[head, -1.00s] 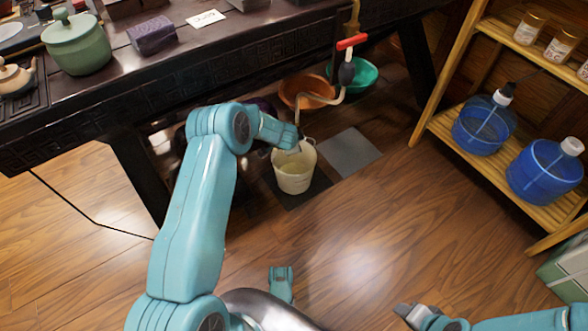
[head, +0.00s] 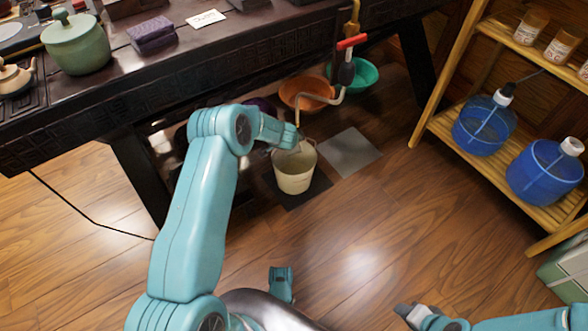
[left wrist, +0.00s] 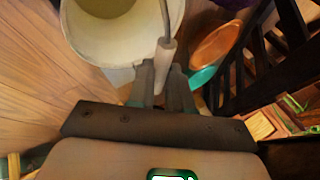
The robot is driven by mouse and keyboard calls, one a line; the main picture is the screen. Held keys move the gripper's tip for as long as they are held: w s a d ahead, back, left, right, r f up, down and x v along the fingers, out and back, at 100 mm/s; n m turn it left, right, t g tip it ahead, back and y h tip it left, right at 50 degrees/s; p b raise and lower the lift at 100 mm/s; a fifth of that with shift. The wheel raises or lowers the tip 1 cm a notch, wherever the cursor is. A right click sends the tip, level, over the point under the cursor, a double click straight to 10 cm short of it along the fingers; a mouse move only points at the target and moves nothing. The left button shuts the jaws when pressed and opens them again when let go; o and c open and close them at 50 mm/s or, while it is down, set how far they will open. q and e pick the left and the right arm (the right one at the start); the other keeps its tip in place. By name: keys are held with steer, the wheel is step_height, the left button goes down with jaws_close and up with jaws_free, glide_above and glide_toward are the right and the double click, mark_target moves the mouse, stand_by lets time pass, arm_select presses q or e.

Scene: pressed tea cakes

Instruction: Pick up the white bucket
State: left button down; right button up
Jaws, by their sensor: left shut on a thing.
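The white bucket (head: 294,178) is upright under the dark table, over a dark square mat (head: 313,192). I cannot tell whether its base touches the mat. My left gripper (head: 291,144) is at the bucket's rim from the upper left. In the left wrist view, the fingers of my left gripper (left wrist: 163,84) are closed around the pale grip on the bucket's thin handle (left wrist: 166,52). The open mouth of the bucket (left wrist: 148,20) is just beyond the fingers. My right gripper (head: 412,312) is low at the right, far from the bucket; its jaws are unclear.
An orange basin (head: 305,84) and a green basin (head: 367,76) stand behind the bucket, by a red-handled tap (head: 351,43). A grey mat (head: 350,152) lies beside it. A wooden shelf (head: 470,150) with blue water jugs (head: 545,172) is at the right. Front floor is clear.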

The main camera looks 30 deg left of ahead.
arm_select(q)
steer(key=shift+s+f, duration=0.1)
stand_by(0.7)
steer(key=shift+a+r, duration=0.1)
steer(key=shift+r, duration=0.1)
steer(key=shift+r, duration=0.2)
arm_select(e)
steer(key=shift+s+r, duration=0.1)
steer(key=shift+r, duration=0.05)
